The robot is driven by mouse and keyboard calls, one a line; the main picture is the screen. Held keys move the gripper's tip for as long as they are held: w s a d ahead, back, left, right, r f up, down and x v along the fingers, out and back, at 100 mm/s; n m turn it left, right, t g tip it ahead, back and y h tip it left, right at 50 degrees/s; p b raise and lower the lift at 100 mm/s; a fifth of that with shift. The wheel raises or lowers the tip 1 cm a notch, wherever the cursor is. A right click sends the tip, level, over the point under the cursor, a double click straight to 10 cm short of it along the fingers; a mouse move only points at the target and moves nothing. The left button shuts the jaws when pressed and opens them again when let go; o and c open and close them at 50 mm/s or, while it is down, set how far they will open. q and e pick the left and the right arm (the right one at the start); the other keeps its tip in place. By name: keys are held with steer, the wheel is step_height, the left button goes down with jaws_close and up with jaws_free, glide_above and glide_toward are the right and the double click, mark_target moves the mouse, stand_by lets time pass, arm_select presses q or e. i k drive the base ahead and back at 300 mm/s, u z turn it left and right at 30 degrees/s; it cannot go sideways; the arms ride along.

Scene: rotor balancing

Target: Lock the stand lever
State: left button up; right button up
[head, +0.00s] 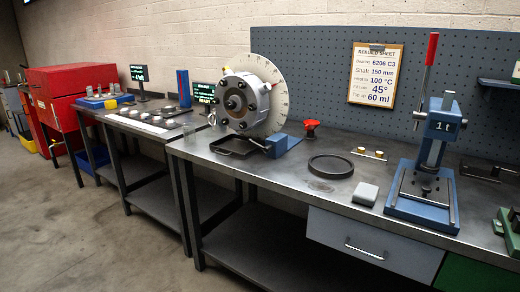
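A silver rotor hub with dark bolts (247,97) is mounted in front of a large white graduated disc (283,84) on the bench. Below it are a blue base block (282,146) and a black frame or tray (235,148). A small red-topped piece (311,124) stands just right of the disc; I cannot tell whether it is the stand's lever. A long lever with a red handle (431,49) rises upright from the blue press (432,165) at right. Whether any lever is locked does not show. Neither of my grippers is in view.
A green device (509,231) stands at the right edge. A side bench (130,122) and red cabinet (68,82) are at left. The floor in front is clear.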

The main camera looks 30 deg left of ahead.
mark_target(265, 150)
steer(key=u, duration=0.45)
steer(key=k, duration=0.55)
steer(key=u, duration=0.9)
steer(key=i, duration=0.85)
steer(key=z, duration=0.5)
